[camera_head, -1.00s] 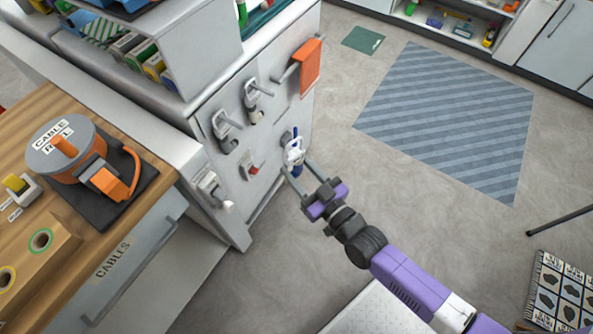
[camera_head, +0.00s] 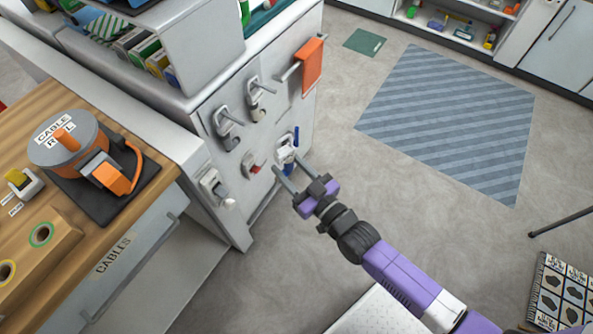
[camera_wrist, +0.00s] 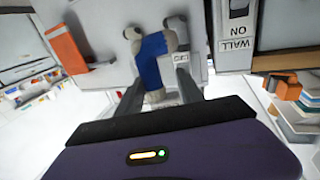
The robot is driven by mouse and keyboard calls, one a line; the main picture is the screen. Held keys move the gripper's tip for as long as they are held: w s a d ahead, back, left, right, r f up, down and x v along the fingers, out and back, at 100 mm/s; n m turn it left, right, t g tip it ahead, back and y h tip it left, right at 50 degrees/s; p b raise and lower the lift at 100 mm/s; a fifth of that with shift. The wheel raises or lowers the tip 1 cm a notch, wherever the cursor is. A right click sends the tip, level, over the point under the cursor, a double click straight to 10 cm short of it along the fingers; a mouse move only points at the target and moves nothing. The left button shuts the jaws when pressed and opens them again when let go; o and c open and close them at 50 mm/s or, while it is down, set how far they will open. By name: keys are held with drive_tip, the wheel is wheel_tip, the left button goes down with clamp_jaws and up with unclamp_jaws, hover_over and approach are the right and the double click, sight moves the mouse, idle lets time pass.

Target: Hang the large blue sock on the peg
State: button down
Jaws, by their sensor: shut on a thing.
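The large blue sock (camera_head: 290,165) is at the white side panel of the cabinet, just beyond my fingertips, with a pale part beside the blue. In the wrist view the blue sock (camera_wrist: 152,62) hangs between my two fingers, with pale grey at its ends. My gripper (camera_head: 287,172) is shut on the sock, its fingers set apart by it. Pegs (camera_head: 232,117) stick out of the panel. The sock is close to the panel, but I cannot tell whether it is around a peg.
A wooden worktop with a cable reel (camera_head: 68,143) stands at left. A striped blue rug (camera_head: 445,120) lies on open floor at right.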

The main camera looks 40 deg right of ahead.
drive_tip(key=w+a+b, duration=0.1)
drive_tip(key=w+a, duration=0.1)
drive_tip(key=w, duration=0.4)
drive_tip(key=shift+f, duration=0.15)
drive_tip(key=shift+b, duration=0.3)
drive_tip(key=shift+w+a, duration=0.2)
drive_tip(key=shift+w, duration=0.55)
drive_tip(key=shift+w+b, duration=0.1)
drive_tip(key=shift+b, duration=0.2)
drive_tip(key=shift+w+a, duration=0.35)
drive_tip(key=shift+w, duration=0.5)
drive_tip(key=shift+w, duration=0.15)
drive_tip(key=shift+w+a+b, duration=0.3)
drive_tip(key=shift+w, duration=0.5)
drive_tip(key=shift+w+a+b, duration=0.25)
drive_tip(key=shift+w+b, duration=0.05)
drive_tip(key=shift+w, duration=0.45)
drive_tip(key=shift+w, duration=0.15)
